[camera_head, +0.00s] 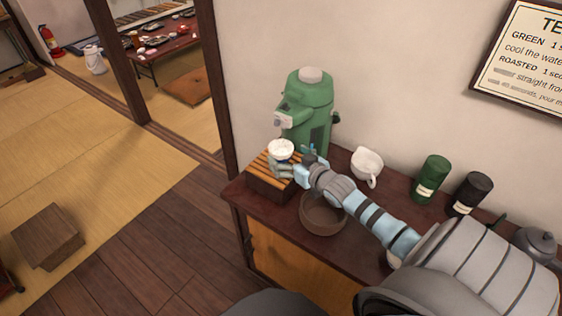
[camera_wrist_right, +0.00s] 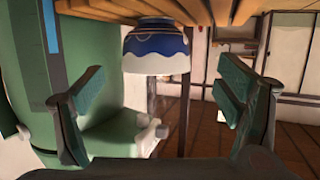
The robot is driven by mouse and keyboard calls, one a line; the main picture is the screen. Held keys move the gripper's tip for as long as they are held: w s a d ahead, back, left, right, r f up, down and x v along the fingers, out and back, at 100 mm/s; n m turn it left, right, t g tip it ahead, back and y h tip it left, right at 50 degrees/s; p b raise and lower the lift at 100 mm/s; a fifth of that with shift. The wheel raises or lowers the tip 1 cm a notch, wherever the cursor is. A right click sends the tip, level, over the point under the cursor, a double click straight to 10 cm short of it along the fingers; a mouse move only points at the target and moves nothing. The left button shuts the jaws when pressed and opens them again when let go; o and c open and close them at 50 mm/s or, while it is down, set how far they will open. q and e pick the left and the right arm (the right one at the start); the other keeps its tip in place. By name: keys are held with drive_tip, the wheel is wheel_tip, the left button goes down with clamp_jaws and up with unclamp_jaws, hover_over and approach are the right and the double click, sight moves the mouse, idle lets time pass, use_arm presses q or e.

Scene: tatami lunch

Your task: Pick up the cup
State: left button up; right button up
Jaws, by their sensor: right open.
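The cup (camera_head: 281,147) looks white from above in the head view. It stands on a slatted wooden stand (camera_head: 262,174) in front of the green dispenser (camera_head: 309,98). In the right wrist view, which is upside down, the cup (camera_wrist_right: 157,47) shows a dark blue band and a white part, against the slats (camera_wrist_right: 185,10). My right gripper (camera_head: 288,164) is open right at the cup. In the wrist view its two fingers (camera_wrist_right: 157,85) are spread to either side, with the cup between them in the picture and clear of both. My left gripper is not in view.
A brown round bowl (camera_head: 323,222) sits on the counter below my right forearm. A white spouted pitcher (camera_head: 366,163), a green canister (camera_head: 431,178) and a black canister (camera_head: 470,193) stand along the wall. The dispenser rises close behind the gripper. The wooden floor left of the counter is clear.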

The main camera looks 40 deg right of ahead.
sight(275, 145)
drive_tip(key=b+x, duration=0.3)
drive_tip(key=x, duration=0.2)
drive_tip(key=shift+w+d+b, duration=0.15)
drive_tip(key=shift+d+b, duration=0.1)
drive_tip(key=shift+b, duration=0.1)
drive_tip(key=shift+w, duration=0.15)
drive_tip(key=shift+r, duration=0.1)
drive_tip(key=shift+c, duration=0.6)
drive_tip(key=c, duration=1.2)
